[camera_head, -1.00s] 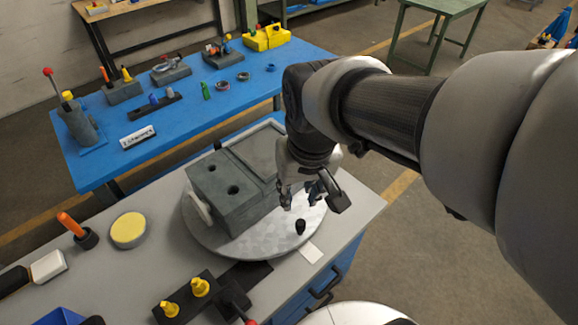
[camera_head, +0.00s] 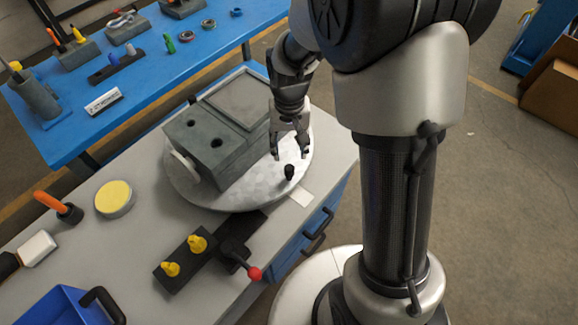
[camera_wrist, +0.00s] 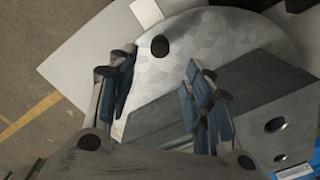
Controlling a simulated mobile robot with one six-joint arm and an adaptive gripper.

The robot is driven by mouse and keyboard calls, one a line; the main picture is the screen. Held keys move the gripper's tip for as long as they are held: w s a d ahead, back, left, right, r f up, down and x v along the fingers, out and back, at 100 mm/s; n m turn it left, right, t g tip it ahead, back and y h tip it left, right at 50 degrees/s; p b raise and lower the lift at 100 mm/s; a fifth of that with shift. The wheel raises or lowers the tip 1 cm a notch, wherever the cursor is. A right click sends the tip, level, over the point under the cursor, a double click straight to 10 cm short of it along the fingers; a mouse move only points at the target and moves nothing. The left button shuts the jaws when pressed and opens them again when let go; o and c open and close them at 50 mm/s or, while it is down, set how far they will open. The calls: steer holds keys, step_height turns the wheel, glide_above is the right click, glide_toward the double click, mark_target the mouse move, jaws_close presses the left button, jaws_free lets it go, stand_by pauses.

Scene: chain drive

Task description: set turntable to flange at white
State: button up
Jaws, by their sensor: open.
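The round metal turntable (camera_head: 235,192) lies on the grey bench and carries a dark grey block (camera_head: 205,158) with two holes. A small black knob (camera_head: 289,172) stands near the turntable's front-right rim; it also shows in the wrist view (camera_wrist: 159,45). A white mark (camera_head: 300,195) lies on the bench just outside the rim, close to the knob; it also shows in the wrist view (camera_wrist: 147,12). My gripper (camera_head: 290,155) is open and empty above the turntable, beside the block and just behind the knob. In the wrist view the knob is beyond the fingertips, between their lines.
A black fixture with yellow pegs (camera_head: 184,258) and a red-tipped lever (camera_head: 240,262) sit in front of the turntable. A yellow-topped round tin (camera_head: 115,198), an orange-handled tool (camera_head: 55,206) and a blue bin (camera_head: 62,305) are at left. A blue table (camera_head: 130,85) stands behind.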

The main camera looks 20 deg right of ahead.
mark_target(289, 167)
step_height(289, 167, down, 11)
steer(key=b, duration=0.2)
steer(key=shift+r+b, duration=0.2)
steer(key=shift+b, duration=0.2)
steer(key=shift+c, duration=0.5)
jaws_close()
